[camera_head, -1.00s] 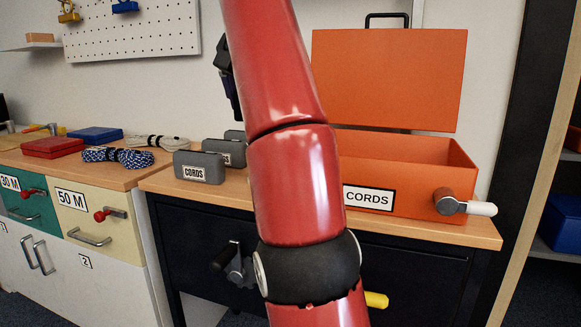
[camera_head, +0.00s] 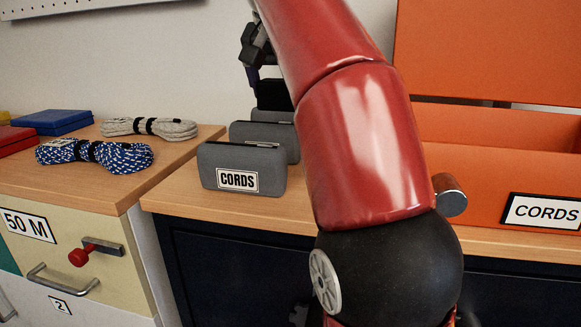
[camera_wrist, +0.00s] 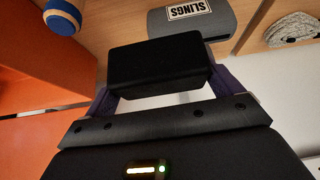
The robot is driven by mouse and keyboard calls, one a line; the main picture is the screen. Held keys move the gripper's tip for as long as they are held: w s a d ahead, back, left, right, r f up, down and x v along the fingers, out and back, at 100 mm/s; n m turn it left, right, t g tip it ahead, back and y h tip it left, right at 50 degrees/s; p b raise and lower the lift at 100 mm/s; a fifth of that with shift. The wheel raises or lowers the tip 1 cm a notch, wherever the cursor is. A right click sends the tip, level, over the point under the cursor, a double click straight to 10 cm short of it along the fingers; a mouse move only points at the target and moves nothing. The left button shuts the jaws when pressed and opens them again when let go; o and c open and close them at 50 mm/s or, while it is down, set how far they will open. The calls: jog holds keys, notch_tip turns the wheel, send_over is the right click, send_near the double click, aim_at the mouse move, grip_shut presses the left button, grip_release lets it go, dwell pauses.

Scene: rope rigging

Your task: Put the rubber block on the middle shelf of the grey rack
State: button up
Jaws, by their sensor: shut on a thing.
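The rubber block appears to be the black block (camera_wrist: 158,65) in the wrist view. My gripper (camera_wrist: 162,82) is shut on it, one purple finger at each end. In the head view my gripper (camera_head: 256,55) is partly behind my red arm, and a black shape just under it looks like the same block (camera_head: 273,95). It is above or behind the grey cases; I cannot tell whether it touches one. I cannot see the grey rack or its middle shelf in either view.
A grey CORDS case (camera_head: 240,168) stands on the wooden bench, more grey cases behind it. A SLINGS case (camera_wrist: 222,22) shows past the block. An orange box (camera_head: 480,150) with raised lid is at right. Rope coils (camera_head: 95,153) lie on the left counter.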

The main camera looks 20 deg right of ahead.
notch_tip(320, 180, down, 12)
jog(key=b, duration=0.5)
jog(key=shift+r, duration=0.1)
